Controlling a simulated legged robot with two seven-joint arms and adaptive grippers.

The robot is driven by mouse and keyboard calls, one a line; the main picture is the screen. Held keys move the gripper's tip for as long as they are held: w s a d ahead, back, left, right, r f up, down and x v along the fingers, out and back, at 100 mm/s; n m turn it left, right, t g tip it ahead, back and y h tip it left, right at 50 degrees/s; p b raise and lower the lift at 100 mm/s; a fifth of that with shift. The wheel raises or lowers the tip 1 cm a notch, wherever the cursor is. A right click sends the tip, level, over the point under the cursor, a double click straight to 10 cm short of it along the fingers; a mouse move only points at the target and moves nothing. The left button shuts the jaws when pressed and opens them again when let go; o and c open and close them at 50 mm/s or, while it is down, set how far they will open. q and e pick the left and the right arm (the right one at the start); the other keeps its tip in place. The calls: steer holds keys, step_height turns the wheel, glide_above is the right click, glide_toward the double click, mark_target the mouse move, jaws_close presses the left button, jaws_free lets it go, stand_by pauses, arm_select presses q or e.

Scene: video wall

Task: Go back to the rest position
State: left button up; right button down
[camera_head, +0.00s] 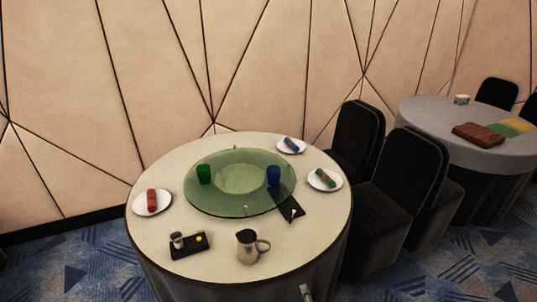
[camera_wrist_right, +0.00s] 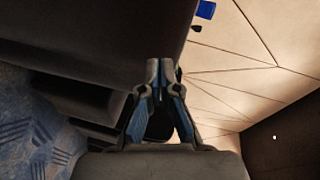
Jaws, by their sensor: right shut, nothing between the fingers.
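My right gripper (camera_head: 306,292) shows only as a small grey tip at the bottom edge of the head view, in front of the round table's front right side. In the right wrist view the gripper (camera_wrist_right: 162,72) is shut, with its fingertips together and nothing between them. The round table (camera_head: 160,230) has a pale cloth and stands in front of me. My left gripper is not in the head view.
A green glass turntable (camera_head: 215,205) carries a green cup (camera_head: 204,174) and a blue cup (camera_head: 273,175). A metal jug (camera_head: 247,246) and a black tray (camera_head: 205,246) stand near the front edge. Dark chairs (camera_head: 408,170) stand to the right.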

steer(key=s+f+n+g+p, duration=0.4)
steer(key=s+f+n+g, duration=0.35)
steer(key=s+f, duration=1.05)
arm_select(q)
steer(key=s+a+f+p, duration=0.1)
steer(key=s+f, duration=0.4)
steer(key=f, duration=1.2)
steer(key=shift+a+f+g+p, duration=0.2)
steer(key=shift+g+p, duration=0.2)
steer(key=shift+p, duration=0.4)
arm_select(e)
steer(key=s+d+f+n+g+h, duration=0.1)
steer(key=s+d+f+n+g, duration=0.1)
steer(key=s, duration=0.7)
steer(key=s+d+f+n+g+h, duration=0.1)
steer(key=s+d+f+n+g, duration=0.1)
steer(key=s, duration=0.6)
steer(key=s+d+f+n+g, duration=0.3)
steer(key=s+f+n, duration=0.1)
steer(key=s, duration=0.5)
steer(key=shift+s+d+h, duration=0.2)
steer(key=shift+s+h, duration=0.1)
steer(key=shift+h, duration=0.1)
steer(key=shift+f, duration=0.1)
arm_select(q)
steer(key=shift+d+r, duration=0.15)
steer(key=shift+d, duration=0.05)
arm_select(e)
steer(key=shift+d, duration=0.25)
